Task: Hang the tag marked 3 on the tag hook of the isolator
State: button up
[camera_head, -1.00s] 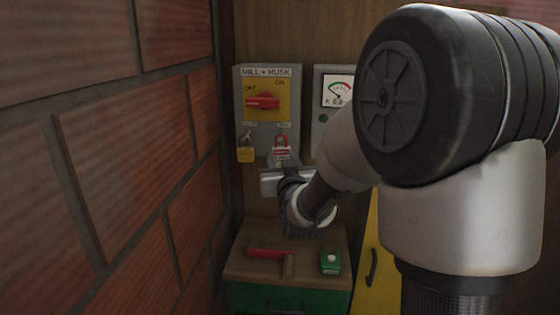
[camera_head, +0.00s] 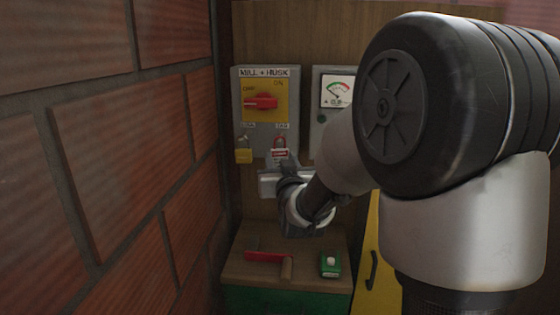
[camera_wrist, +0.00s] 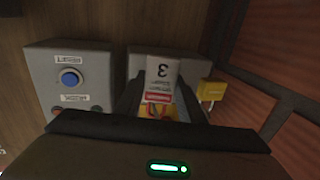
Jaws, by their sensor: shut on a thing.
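The isolator (camera_head: 243,90) is a grey box marked MILL + HUSK, with a red handle (camera_head: 262,103) on a yellow plate. The handle points left, towards OFF. The red and white tag (camera_head: 280,153) is at the right of the isolator's lower edge, under a small label. In the wrist view the tag (camera_wrist: 162,73) shows a 3, upside down, with its red band towards the isolator. My gripper (camera_head: 279,164) is shut on the tag from below; its fingers flank it in the wrist view (camera_wrist: 160,98). The tag hook is hidden, and I cannot tell whether the tag's hole is around it.
A yellow padlock (camera_head: 244,151) hangs just left of the tag; it also shows in the wrist view (camera_wrist: 211,91). A grey meter box (camera_head: 322,99) stands right of the isolator. A brick wall (camera_head: 120,150) is close at left. Below, a wooden top (camera_head: 240,272) bears a red-handled tool (camera_head: 268,257) and a green box (camera_head: 330,265).

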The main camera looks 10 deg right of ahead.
jog(key=o, duration=1.1)
jog(key=shift+s, duration=0.1)
jog(key=s+b, duration=1)
jog(key=s, duration=0.7)
jog(key=s+f+g+y, duration=0.1)
jog(key=s+f+g, duration=1.1)
jog(key=s+f, duration=0.5)
notch_tip(320, 180, up, 22)
jog(key=s+p, duration=0.1)
jog(key=p, duration=1.9)
jog(key=shift+s+a+f+n+p, duration=0.15)
jog(key=shift+s+a+n+p, duration=0.15)
jog(key=shift+s+a+p, duration=0.1)
